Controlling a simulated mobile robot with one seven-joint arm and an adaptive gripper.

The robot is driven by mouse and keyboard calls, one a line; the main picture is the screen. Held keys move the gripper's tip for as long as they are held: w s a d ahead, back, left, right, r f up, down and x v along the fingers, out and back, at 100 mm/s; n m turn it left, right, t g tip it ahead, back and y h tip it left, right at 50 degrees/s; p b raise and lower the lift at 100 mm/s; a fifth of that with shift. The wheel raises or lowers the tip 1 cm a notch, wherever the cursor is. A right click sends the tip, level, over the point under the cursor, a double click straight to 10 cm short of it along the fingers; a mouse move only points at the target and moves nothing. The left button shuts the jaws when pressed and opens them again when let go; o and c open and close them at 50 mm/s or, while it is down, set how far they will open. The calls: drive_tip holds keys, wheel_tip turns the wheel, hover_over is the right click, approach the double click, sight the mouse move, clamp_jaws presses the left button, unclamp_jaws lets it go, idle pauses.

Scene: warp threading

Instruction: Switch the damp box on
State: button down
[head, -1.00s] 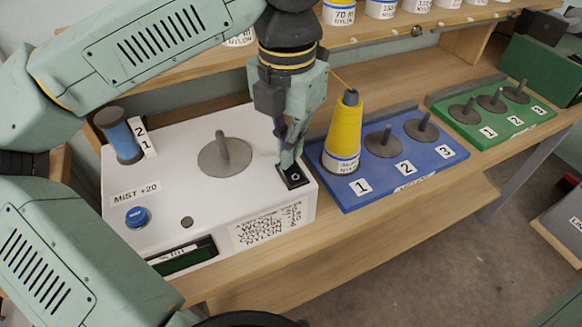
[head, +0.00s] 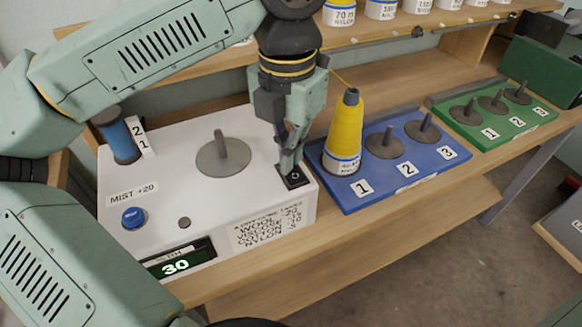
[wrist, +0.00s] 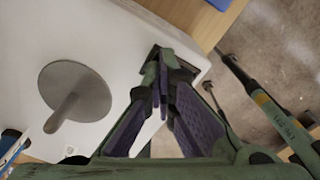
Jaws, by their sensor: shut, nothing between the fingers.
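The damp box (head: 175,180) is a white box on the bench, with a grey spindle disc (head: 223,152) on top that holds no cone. A black rocker switch (head: 294,177) sits at its right edge. The box's front display (head: 177,266) is lit and reads 30 in green. My gripper (head: 288,168) is shut and empty, pointing down with its tips at the switch and covering part of it.
A yellow cone (head: 345,130) stands close right of my gripper on peg 1 of the blue rack (head: 345,203). A green rack (head: 515,126) stands farther right.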

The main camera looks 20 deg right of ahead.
drive_tip(key=shift+r+p, duration=2.45)
drive_tip(key=shift+r, duration=1.05)
drive_tip(key=shift+f, duration=0.15)
